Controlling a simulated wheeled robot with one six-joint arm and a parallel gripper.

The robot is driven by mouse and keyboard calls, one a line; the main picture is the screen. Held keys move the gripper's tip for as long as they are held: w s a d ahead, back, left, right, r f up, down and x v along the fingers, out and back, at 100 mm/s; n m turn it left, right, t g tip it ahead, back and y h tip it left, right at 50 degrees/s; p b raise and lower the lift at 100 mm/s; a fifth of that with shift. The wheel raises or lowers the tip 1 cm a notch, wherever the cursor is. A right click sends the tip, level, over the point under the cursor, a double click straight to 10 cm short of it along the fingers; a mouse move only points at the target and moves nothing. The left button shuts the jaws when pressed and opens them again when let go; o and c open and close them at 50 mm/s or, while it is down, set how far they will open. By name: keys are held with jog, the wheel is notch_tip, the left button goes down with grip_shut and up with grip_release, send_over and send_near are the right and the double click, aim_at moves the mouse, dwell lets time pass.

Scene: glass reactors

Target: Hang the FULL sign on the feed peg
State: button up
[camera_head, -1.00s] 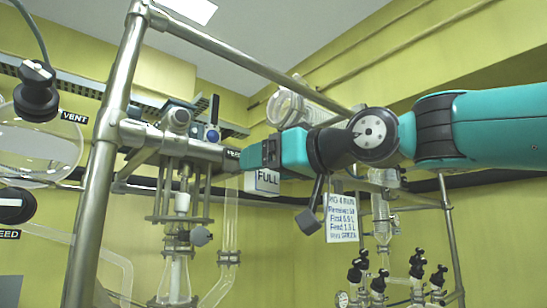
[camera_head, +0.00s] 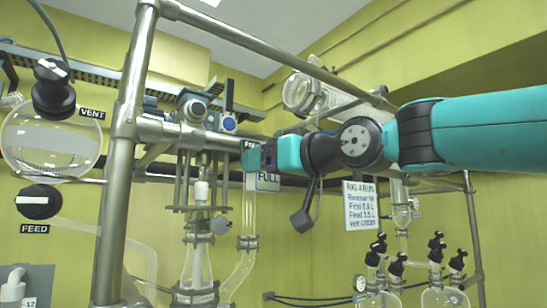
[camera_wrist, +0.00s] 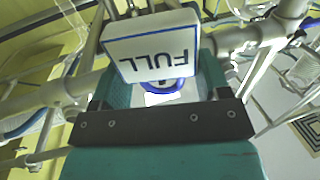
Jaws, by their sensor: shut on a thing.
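The FULL sign (camera_head: 268,179) is a small white plate with a blue border, hanging just under my gripper (camera_head: 256,157) in the head view. In the wrist view the sign (camera_wrist: 152,45) is upside down, just beyond the fingers of my gripper (camera_wrist: 158,92). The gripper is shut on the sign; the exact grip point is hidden. A dark label (camera_head: 250,144), only partly readable, is at the end of the metal fitting, right by the fingertips. The feed peg is not clearly seen; the gripper may cover it.
A steel post (camera_head: 125,150) and top rail (camera_head: 235,37) frame the rig. Glassware (camera_head: 198,265) hangs below the fitting. A black FEED knob (camera_head: 39,202) and VENT knob (camera_head: 54,90) are at left. A paper notice (camera_head: 361,204) hangs at right.

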jog(key=shift+w+d+p+x, duration=0.1)
jog(key=shift+p+x, duration=0.2)
jog(key=shift+x, duration=0.45)
jog(key=shift+w+d+p+x, duration=0.1)
jog(key=shift+p+x, duration=0.2)
jog(key=shift+x, duration=0.45)
jog(key=shift+d+f+b, duration=0.1)
jog(key=shift+f+b, duration=0.5)
jog(key=shift+b, duration=0.05)
dwell(0.4)
jog(key=o, duration=1)
jog(key=shift+c, duration=0.9)
jog(key=b+v, duration=0.4)
jog(key=v, duration=0.3)
